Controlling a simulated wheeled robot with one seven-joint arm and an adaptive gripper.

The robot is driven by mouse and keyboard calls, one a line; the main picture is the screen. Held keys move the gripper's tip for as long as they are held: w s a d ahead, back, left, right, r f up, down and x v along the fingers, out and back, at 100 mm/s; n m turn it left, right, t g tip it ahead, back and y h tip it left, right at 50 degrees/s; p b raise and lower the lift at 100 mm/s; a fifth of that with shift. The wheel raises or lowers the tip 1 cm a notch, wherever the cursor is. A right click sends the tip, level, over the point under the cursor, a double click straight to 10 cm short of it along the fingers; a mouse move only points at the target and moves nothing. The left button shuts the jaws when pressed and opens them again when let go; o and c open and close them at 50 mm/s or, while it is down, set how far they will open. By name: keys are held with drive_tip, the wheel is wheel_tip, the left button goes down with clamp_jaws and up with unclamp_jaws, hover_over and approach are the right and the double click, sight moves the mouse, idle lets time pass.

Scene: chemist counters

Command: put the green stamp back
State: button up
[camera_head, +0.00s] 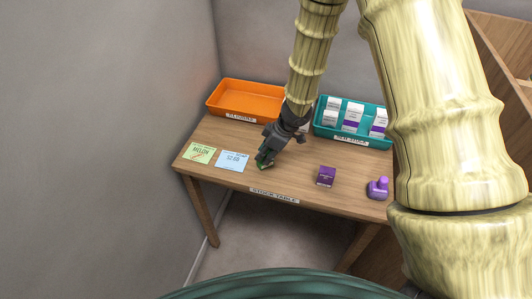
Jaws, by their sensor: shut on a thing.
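My gripper (266,157) is over the middle of the wooden table, pointing down. It is shut on a small dark green thing, which looks like the green stamp (263,162). The fingers hide much of it, and I cannot tell whether it touches the tabletop. A purple stamp (378,188) with a rounded handle stands at the table's right end. A dark purple box (326,176) stands between it and my gripper.
The table (225,175) bears a green card (199,153) and a blue card (232,161) left of my gripper. An orange tray (213,106) at the back left looks empty. A teal tray (352,141) at the back right holds several white boxes. Bare wood shows along the front.

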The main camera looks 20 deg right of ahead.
drive_tip(key=o, duration=0.8)
drive_tip(key=shift+f, duration=0.15)
drive_tip(key=shift+d+r, duration=0.2)
drive_tip(key=shift+r, duration=0.4)
drive_tip(key=p+v, duration=0.1)
drive_tip(key=v, duration=1)
drive_tip(key=shift+s, duration=0.15)
